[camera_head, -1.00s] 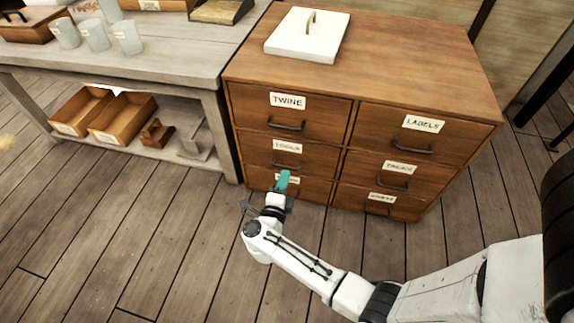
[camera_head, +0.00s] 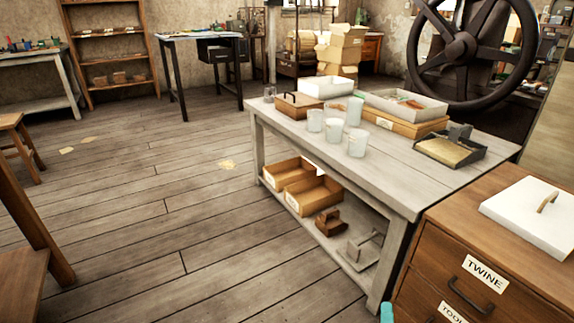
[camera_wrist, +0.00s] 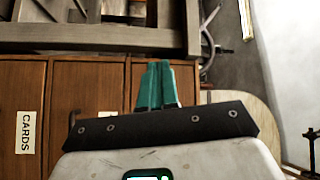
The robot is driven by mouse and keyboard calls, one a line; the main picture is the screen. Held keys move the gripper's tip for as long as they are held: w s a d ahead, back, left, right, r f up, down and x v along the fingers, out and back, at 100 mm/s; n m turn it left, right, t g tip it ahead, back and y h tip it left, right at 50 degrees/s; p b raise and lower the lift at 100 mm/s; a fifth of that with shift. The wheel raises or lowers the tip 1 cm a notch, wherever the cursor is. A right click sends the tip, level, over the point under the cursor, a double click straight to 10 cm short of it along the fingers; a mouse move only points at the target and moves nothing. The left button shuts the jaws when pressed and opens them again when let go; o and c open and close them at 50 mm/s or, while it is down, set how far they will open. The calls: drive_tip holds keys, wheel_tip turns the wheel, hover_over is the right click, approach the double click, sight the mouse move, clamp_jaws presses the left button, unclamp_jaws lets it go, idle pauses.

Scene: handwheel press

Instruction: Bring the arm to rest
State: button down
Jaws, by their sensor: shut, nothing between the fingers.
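My gripper (camera_wrist: 157,85) shows in the wrist view with its two teal fingers side by side, shut and empty. Wooden drawer fronts, one with a CARDS label (camera_wrist: 25,132), lie beyond it. In the head view only a teal fingertip (camera_head: 387,312) shows at the bottom edge, beside the wooden drawer cabinet (camera_head: 450,250) at the lower right. The rest of my arm is out of the head view. In that view I cannot tell whether the finger touches the cabinet.
A grey workbench (camera_head: 395,172) with several cups, trays and boxes stands left of the cabinet. A white lid with a handle (camera_head: 535,210) lies on the cabinet. A large dark handwheel (camera_head: 470,45) stands behind. The plank floor (camera_head: 150,210) at left is mostly clear.

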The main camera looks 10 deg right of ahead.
drive_tip(key=s+a+f+n+g+y, duration=0.2)
drive_tip(key=s+a+n+g+y, duration=0.35)
drive_tip(key=a+n+y, duration=0.8)
drive_tip(key=s+d+n+g+h, duration=0.3)
drive_tip(key=s+d+g, duration=0.15)
drive_tip(key=s, duration=0.65)
drive_tip(key=s+d+n+g+h, duration=0.35)
drive_tip(key=s+g, duration=0.25)
drive_tip(key=s, duration=0.5)
wheel_tip(320, 180, up, 32)
drive_tip(key=s+m+p, duration=0.1)
drive_tip(key=p, duration=3.1)
drive_tip(key=shift+d+r+g+y, duration=0.2)
drive_tip(key=shift+d+g+y, duration=0.1)
drive_tip(key=shift+d+g, duration=0.1)
